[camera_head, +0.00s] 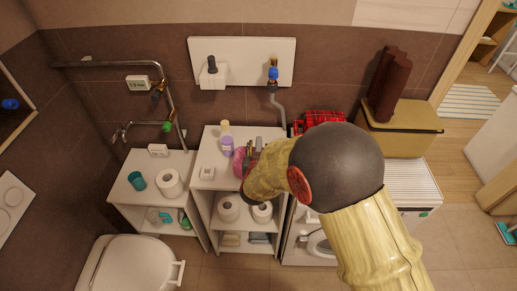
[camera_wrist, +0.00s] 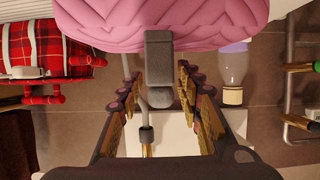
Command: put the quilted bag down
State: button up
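The pink quilted bag (camera_head: 239,160) is at the top of the white shelf unit (camera_head: 207,188), partly hidden by my arm; I cannot tell whether its base touches the surface. In the wrist view the bag (camera_wrist: 200,28) fills the top edge, with a grey strap-like piece (camera_wrist: 159,65) in front of it. My gripper (camera_wrist: 156,85) has one finger on each side of this piece, with narrow gaps showing between piece and fingers. In the head view my gripper (camera_head: 248,160) is beside the bag, mostly hidden by my wrist.
A low white shelf with a teal cup (camera_head: 137,180) is at left. A red plaid item (camera_head: 318,120) and a tan box (camera_head: 404,132) are at right. A wall pipe (camera_head: 280,103) comes down behind.

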jog(key=p+v, duration=0.2)
jog(key=v, duration=1)
jog(key=s+d+r+n+g+y, duration=0.1)
jog(key=s+d+r+g+y, duration=0.15)
jog(key=r, duration=0.45)
jog(key=s+d+r+g+y, duration=0.1)
jog(key=s+d+r, duration=0.15)
jog(key=r, duration=0.45)
jog(key=s+d+r+g+h, duration=0.1)
jog(key=s+d+r+g, duration=0.1)
jog(key=s+d, duration=0.5)
jog(key=s+d+r+g+h, duration=0.2)
jog(key=s+d, duration=0.6)
jog(key=s, duration=0.5)
jog(key=shift+s+r+m, duration=0.3)
jog(key=shift+r, duration=0.05)
